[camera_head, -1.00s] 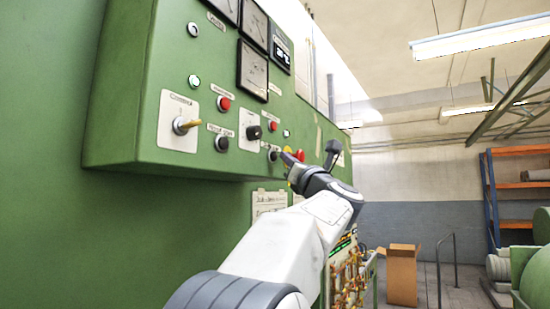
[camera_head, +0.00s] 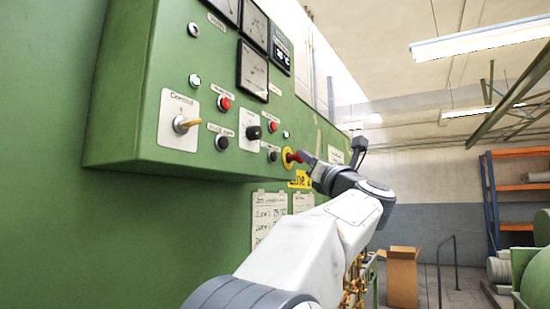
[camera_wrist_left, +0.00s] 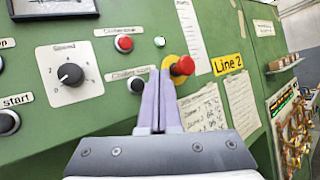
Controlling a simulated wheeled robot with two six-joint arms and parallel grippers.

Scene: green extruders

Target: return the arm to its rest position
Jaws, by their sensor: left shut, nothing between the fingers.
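My left gripper (camera_head: 307,160) is at the end of the white arm, just in front of the green control panel (camera_head: 130,110). In the left wrist view the gripper (camera_wrist_left: 160,75) is shut and empty, its two fingers together. The tips appear just left of a red mushroom button (camera_wrist_left: 183,66) on a yellow disc (camera_wrist_left: 171,66) and overlap the disc's edge in the picture. In the head view the yellow disc (camera_head: 287,158) shows beside the fingertips. I cannot tell whether the tips touch the panel. My right gripper is out of view.
Paper sheets (camera_head: 268,213) hang below, by a "Line 2" label (camera_wrist_left: 228,64). A cardboard box (camera_head: 402,277) stands on the floor. The space right of the arm looks open.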

